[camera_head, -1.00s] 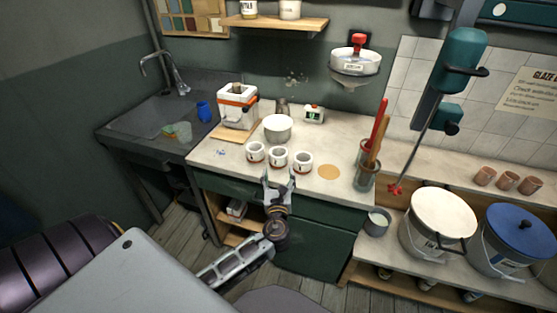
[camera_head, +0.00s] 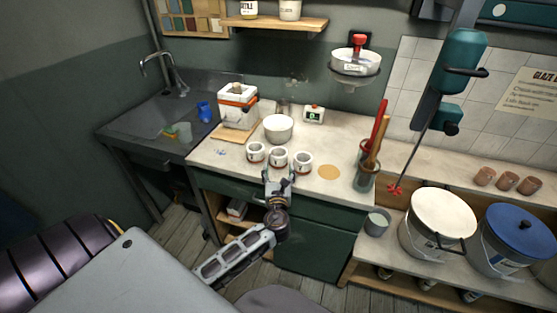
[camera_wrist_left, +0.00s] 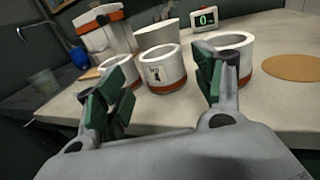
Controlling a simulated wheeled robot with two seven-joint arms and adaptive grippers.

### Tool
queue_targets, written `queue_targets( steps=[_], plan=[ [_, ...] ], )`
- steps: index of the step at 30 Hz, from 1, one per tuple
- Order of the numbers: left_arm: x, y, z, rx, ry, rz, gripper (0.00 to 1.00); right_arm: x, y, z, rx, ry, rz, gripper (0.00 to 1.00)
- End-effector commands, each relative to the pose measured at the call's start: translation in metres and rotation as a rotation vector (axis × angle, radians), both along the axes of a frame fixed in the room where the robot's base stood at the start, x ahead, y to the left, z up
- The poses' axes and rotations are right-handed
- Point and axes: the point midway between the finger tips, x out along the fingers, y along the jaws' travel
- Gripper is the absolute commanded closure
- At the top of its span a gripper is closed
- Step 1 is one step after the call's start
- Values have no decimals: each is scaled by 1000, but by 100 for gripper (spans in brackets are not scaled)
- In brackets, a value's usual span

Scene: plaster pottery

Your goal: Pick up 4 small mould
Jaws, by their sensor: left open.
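Three small white moulds with reddish-brown bands stand in a row near the counter's front edge: the left one (camera_head: 256,152), the middle one (camera_head: 279,158) and the right one (camera_head: 303,162). My left gripper (camera_head: 279,174) is open and empty, just in front of the middle mould. In the left wrist view, the middle mould (camera_wrist_left: 163,70) shows between the open fingers (camera_wrist_left: 158,95), beyond their tips and with a small dark mark on its front. The left mould (camera_wrist_left: 122,72) and the right mould (camera_wrist_left: 240,58) are partly hidden behind the fingers. My right gripper is not in view.
A white bowl (camera_head: 278,128) stands behind the moulds, and a larger white mould with an orange band (camera_head: 237,104) sits on a board at the back left. A round tan disc (camera_head: 329,172) lies to the right. A tool pot (camera_head: 365,177) stands at the counter's right end.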

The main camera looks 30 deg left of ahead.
Motion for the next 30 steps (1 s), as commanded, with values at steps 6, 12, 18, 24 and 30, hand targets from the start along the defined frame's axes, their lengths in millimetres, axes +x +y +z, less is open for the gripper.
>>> queue_targets(
  steps=[6,12,18,24,30],
  plan=[
    [21,13,1,1,-1,2,32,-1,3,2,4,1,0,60],
    [38,23,0,1,-1,1,32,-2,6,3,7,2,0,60],
    [46,29,0,0,0,0,32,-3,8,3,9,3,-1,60],
    [47,29,0,0,0,0,32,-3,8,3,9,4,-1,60],
    [48,30,0,0,0,0,32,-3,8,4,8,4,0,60]
  ],
)
